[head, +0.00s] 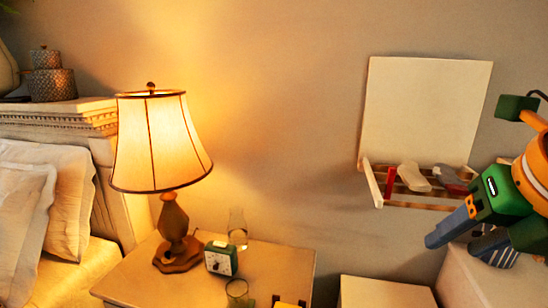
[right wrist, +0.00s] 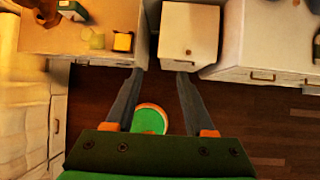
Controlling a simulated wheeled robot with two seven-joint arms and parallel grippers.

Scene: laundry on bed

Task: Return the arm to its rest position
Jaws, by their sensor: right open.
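My right gripper (head: 458,246) is at the right edge of the head view, in front of the wall and near the wall shelf. Its two grey fingers point down and to the left. In the right wrist view the fingers of the right gripper (right wrist: 159,77) are spread apart with nothing between them. The gripper is open and empty, and the dark floor (right wrist: 240,125) shows below it. My left gripper is in neither view.
A wall rack (head: 375,187) holds several small items close to my right gripper. A lit lamp (head: 162,145), a green clock (head: 221,259) and glasses stand on the nightstand (head: 130,285). Cabinets (right wrist: 190,35) line the wall. A bed with pillows (head: 70,205) is at left.

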